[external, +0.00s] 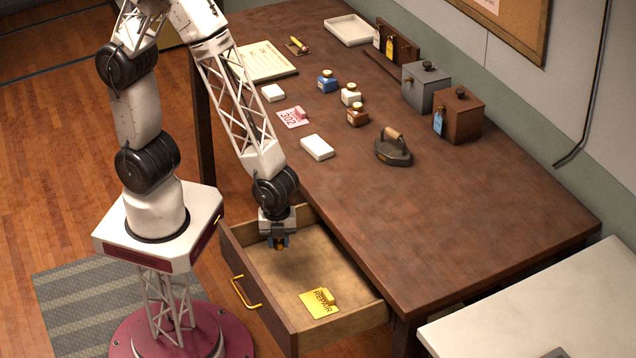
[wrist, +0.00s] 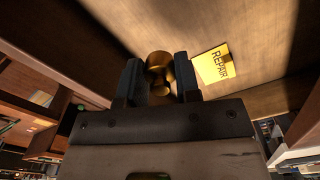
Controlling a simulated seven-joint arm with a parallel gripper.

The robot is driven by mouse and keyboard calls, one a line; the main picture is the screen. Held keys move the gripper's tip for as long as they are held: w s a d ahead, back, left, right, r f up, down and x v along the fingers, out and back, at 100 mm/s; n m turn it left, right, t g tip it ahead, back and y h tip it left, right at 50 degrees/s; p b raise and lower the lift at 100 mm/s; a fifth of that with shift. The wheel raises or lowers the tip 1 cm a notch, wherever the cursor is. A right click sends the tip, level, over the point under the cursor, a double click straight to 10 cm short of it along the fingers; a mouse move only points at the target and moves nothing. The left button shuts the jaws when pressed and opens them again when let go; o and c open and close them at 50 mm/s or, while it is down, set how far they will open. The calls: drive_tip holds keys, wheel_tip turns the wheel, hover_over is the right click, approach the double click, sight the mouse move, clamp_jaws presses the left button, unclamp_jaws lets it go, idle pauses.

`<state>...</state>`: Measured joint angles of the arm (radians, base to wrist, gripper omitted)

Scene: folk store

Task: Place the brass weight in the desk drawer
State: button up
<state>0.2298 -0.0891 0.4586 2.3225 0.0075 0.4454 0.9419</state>
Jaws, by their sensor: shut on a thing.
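The brass weight (wrist: 158,66) is a small golden, knobbed piece held between the two fingers of my gripper (wrist: 160,80) in the wrist view. In the external view my gripper (external: 279,241) points down inside the open desk drawer (external: 360,304), near its back left part. Only a bit of the weight shows there below the fingers. I cannot tell whether the weight touches the drawer floor. A yellow tag marked REPAIR (external: 320,302) lies on the drawer floor towards the right, and it also shows in the wrist view (wrist: 213,63).
The brown desk (external: 450,215) stands behind the drawer. On it are a flat iron (external: 393,148), ink bottles (external: 327,82), a white block (external: 317,147) and two boxes (external: 459,115). A pale counter (external: 540,310) stands at the right. The drawer walls surround my gripper.

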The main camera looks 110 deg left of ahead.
hover_over(280, 273)
drive_tip(key=shift+f, duration=2.8)
drive_tip(key=shift+f, duration=2.1)
drive_tip(key=shift+f, duration=0.1)
drive_tip(key=o, duration=1)
drive_tip(key=shift+o, duration=0.2)
drive_tip(key=shift+r, duration=0.2)
wheel_tip(280, 273, up, 11)
drive_tip(key=shift+f, duration=0.1)
drive_tip(key=shift+r, duration=0.55)
